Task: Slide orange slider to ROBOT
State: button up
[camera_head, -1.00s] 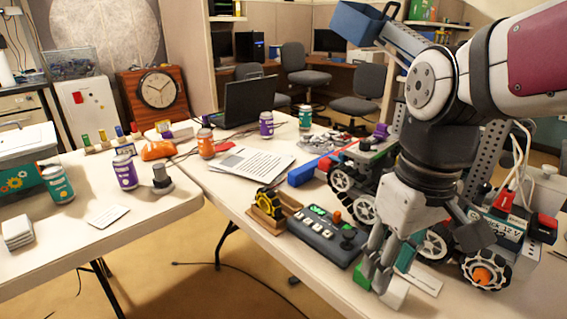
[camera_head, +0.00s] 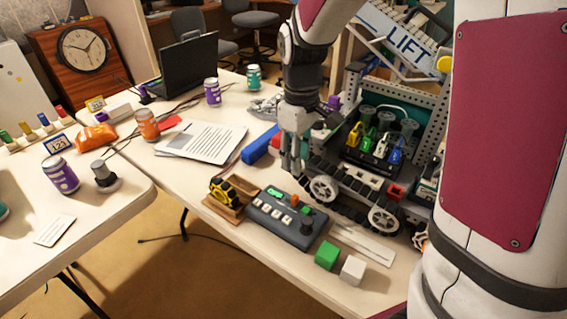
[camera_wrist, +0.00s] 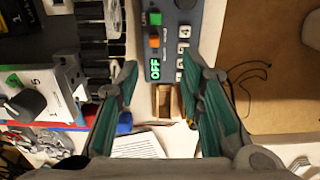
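The orange slider (camera_head: 294,201) is a small orange knob on the dark blue-grey control panel (camera_head: 268,222), which lies on the right-hand table. In the wrist view the orange slider (camera_wrist: 154,41) sits in a track between a green display reading OFF and another green part. I cannot read a ROBOT label in either view. My gripper (camera_head: 292,170) points down just beyond the panel's far edge, above the table. In the wrist view my gripper (camera_wrist: 162,68) has its fingers spread apart with nothing between them, one on each side of the panel's OFF end.
A wheeled robot (camera_head: 365,195) stands close right of the panel. A wooden holder with a yellow wheel (camera_head: 222,192) is at its left. A green cube (camera_head: 327,255) and a white cube (camera_head: 352,269) lie in front. A blue bar (camera_head: 260,145) and papers (camera_head: 205,141) lie behind.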

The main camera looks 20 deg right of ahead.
aim_at(295, 196)
jog(key=f, duration=0.4)
jog(key=w+f+b, duration=0.1)
jog(key=f, duration=0.4)
jog(key=f+b, duration=0.1)
jog(key=f, duration=0.4)
jog(key=shift+w+d, duration=0.15)
jog(key=shift+w, duration=0.05)
grip_shut()
